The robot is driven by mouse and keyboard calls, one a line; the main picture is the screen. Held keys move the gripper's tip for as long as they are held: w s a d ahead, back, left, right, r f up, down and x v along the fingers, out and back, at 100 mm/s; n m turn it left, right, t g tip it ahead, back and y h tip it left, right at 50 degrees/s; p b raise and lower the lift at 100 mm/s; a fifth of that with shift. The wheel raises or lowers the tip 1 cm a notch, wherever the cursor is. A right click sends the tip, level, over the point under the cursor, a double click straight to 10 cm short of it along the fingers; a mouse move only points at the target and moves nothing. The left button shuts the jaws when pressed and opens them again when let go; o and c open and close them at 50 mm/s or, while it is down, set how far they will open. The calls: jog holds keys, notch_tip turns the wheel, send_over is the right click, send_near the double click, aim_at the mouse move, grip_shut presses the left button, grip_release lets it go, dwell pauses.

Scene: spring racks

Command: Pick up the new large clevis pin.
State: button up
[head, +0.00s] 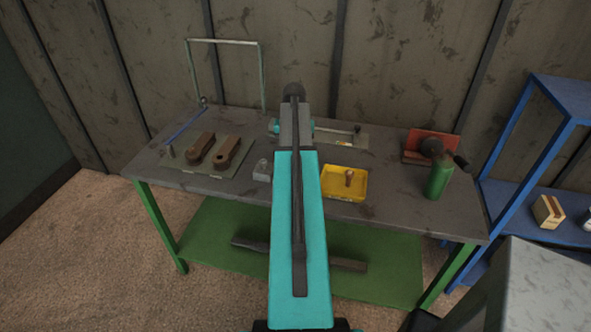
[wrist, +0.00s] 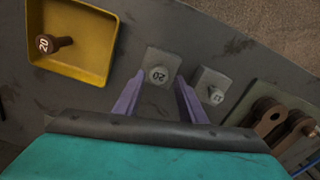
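A grey pin (wrist: 158,75) with a round head marked 20 stands upright in a square grey block (wrist: 163,58) in the wrist view; it looks like the new large clevis pin. My gripper (wrist: 159,88) is open, its two purple fingers apart. The pin's head shows between and just beyond the fingertips; no contact is visible. A smaller grey pin (wrist: 216,95) stands in its own block (wrist: 208,82), right of the right finger. A brown pin marked 20 (wrist: 55,44) lies in a yellow tray (wrist: 85,71). In the head view my arm hides the gripper and large grey pin.
On the workbench (head: 420,212), brown clevis parts (head: 200,148) lie on a plate at left. The yellow tray (head: 328,186) is right of my arm. A green cylinder (head: 438,180) and a red item (head: 432,143) stand at far right. A blue shelf (head: 500,205) stands beyond.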

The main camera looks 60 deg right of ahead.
jog(key=shift+f+p, duration=0.8)
jog(key=shift+f, duration=1.2)
grip_shut()
